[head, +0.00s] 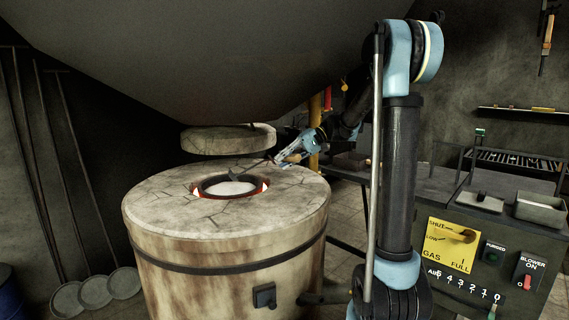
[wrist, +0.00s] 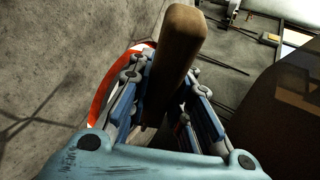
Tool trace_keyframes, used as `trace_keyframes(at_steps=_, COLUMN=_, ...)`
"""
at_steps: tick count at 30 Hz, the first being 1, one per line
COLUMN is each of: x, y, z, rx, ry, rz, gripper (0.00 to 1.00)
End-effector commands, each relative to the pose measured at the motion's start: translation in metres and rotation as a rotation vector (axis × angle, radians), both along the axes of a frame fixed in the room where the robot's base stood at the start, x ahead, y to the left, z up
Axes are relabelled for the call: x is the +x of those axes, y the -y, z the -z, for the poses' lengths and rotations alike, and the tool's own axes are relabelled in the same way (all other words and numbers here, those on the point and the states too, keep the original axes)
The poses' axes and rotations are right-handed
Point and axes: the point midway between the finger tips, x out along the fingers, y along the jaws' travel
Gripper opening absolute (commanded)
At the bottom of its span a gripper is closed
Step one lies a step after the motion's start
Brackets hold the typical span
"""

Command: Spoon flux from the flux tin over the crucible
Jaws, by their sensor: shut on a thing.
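The crucible (head: 230,187) sits in the round top opening of the furnace, with pale material inside and a red-orange glow around its rim. My gripper (head: 283,158) is above the right rear of the furnace top. In the wrist view my gripper (wrist: 165,115) is shut on a brown wooden handle (wrist: 178,50), which I take to be the spoon's. A small dark piece, likely the spoon's bowl (head: 236,173), shows over the far side of the crucible in the head view. Whether it holds flux is too small to tell. I cannot pick out the flux tin for sure.
The cracked furnace top (head: 165,205) surrounds the crucible. A thick round lid (head: 228,140) hangs behind it, close to my gripper. A control bench (head: 400,185) with gas and blower controls and a grey tray (head: 541,207) stands at right. Long-handled tools (head: 90,200) lean at left.

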Motion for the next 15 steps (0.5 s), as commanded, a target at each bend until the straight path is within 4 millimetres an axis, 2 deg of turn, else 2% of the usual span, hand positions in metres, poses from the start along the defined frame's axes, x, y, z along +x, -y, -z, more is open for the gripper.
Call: trace_keyframes(at_steps=15, x=-0.002, y=-0.001, z=-0.014, rx=-0.412, ry=0.237, rz=-0.005, gripper=0.00)
